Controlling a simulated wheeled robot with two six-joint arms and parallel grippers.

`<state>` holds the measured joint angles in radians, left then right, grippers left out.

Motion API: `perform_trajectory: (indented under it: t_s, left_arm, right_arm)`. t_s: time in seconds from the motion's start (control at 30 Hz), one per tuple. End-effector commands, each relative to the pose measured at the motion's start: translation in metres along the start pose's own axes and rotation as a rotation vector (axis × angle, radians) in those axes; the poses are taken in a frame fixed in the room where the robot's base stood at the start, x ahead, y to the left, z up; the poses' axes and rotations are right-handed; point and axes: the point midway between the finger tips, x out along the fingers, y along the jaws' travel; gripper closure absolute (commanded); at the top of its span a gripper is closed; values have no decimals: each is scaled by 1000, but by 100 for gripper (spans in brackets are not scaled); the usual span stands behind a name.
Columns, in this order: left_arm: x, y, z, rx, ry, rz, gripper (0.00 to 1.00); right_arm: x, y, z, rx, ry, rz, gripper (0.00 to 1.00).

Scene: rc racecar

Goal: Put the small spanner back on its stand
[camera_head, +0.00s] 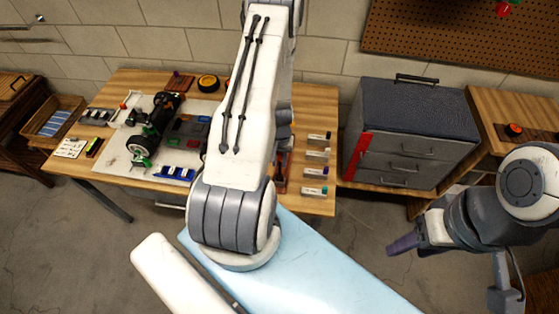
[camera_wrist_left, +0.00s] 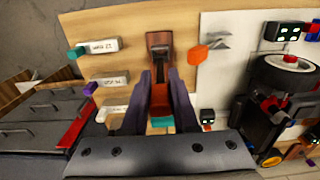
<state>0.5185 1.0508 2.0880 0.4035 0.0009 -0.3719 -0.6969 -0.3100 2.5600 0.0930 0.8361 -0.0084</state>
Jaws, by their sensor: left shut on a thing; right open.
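A reddish-brown wooden stand (camera_wrist_left: 160,50) lies between my left gripper's fingers in the left wrist view, with a grey metal piece at its far end. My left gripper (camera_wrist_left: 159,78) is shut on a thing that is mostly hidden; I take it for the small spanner. A teal piece (camera_wrist_left: 162,122) shows low between the fingers; I cannot tell whether it belongs to it. In the head view the stand (camera_head: 282,172) is partly behind my left arm, which hides the left gripper. My right gripper (camera_head: 404,244) is open and empty at the right, away from the table.
Several labelled white blocks (camera_head: 315,173) line the table's right side. An orange-and-grey tool (camera_wrist_left: 200,54) lies beside the stand. A white mat (camera_head: 112,163) holds a car chassis (camera_head: 150,128) and parts. A grey drawer cabinet (camera_head: 408,135) stands right of the table.

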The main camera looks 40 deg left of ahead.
Motion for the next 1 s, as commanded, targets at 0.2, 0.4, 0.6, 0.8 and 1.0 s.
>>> perform_trajectory:
  t_s: [0.2, 0.4, 0.6, 0.8, 1.0]
  left_arm:
    - [0, 0, 0, 0, 0, 0, 100]
    - [0, 0, 0, 1, 0, 0, 100]
    - [1, 0, 0, 0, 0, 0, 100]
    - [5, 0, 0, 1, 0, 0, 100]
    - [9, 0, 0, 1, 0, 0, 100]
  right_arm:
    - [0, 0, 0, 0, 0, 0, 48]
    - [0, 0, 0, 0, 0, 0, 48]
    - [1, 0, 0, 0, 0, 0, 48]
    - [6, 0, 0, 0, 0, 0, 48]
    - [10, 1, 0, 0, 0, 0, 48]
